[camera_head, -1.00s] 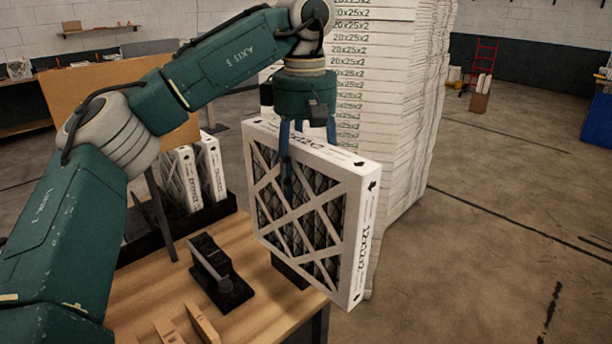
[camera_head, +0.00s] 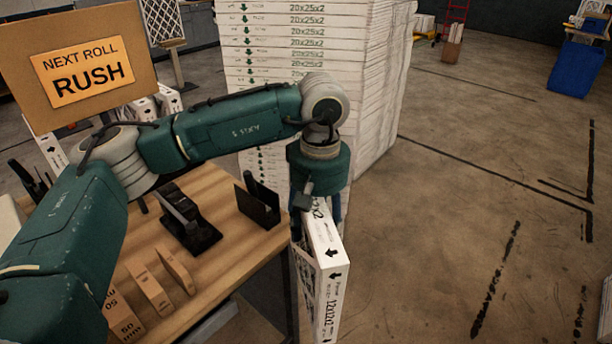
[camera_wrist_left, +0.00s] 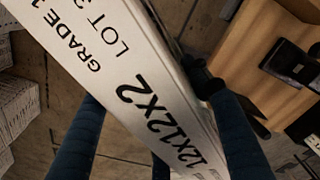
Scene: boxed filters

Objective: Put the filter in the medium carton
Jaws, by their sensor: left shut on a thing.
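The filter (camera_head: 331,256) is a thin white-framed panel marked 12x12x2, hanging upright below my left gripper (camera_head: 316,208). I see it nearly edge-on, just off the table's right end, with its lower part cut off by the picture's bottom edge. My left gripper is shut on its top edge. In the left wrist view, the filter's printed edge (camera_wrist_left: 125,75) runs diagonally between the blue fingers of the gripper (camera_wrist_left: 158,140). No carton that I can identify as the medium one shows. My right gripper is not in view.
The wooden table (camera_head: 222,205) holds a black holder (camera_head: 186,222), another black stand (camera_head: 258,203) and wooden wedges (camera_head: 150,290). A tall stack of white boxes (camera_head: 305,50) stands behind. A RUSH sign (camera_head: 85,65) stands at left. Open floor (camera_head: 460,230) lies right.

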